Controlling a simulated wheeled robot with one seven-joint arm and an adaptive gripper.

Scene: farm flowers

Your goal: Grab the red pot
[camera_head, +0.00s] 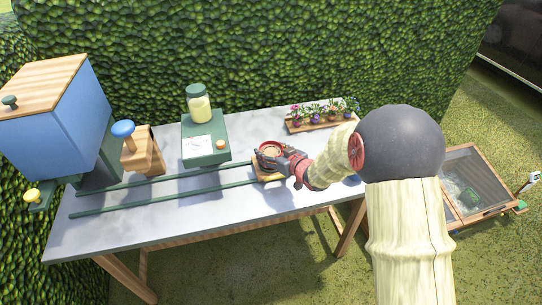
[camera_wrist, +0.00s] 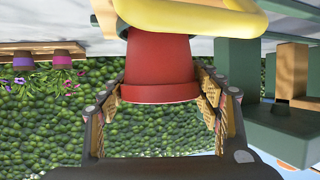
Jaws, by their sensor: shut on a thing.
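The red pot (camera_head: 269,151) is on the right half of the grey table, at the right end of the green rails, with brown contents in its top. It also shows in the wrist view (camera_wrist: 158,65), upside down in that picture, with its wide rim low. My gripper (camera_head: 276,159) reaches it from the right. In the wrist view my gripper (camera_wrist: 160,84) has a finger on each side of the pot and is shut on it. A yellow carriage (camera_wrist: 190,15) is at the pot's base; I cannot tell whether they touch.
Two green rails (camera_head: 165,194) run along the table (camera_head: 110,226). A blue box machine (camera_head: 62,115) stands at the left. A green stand (camera_head: 205,150) with a jar (camera_head: 198,105) is behind the rails. Potted flowers (camera_head: 318,115) line the back right. A hedge backs the table.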

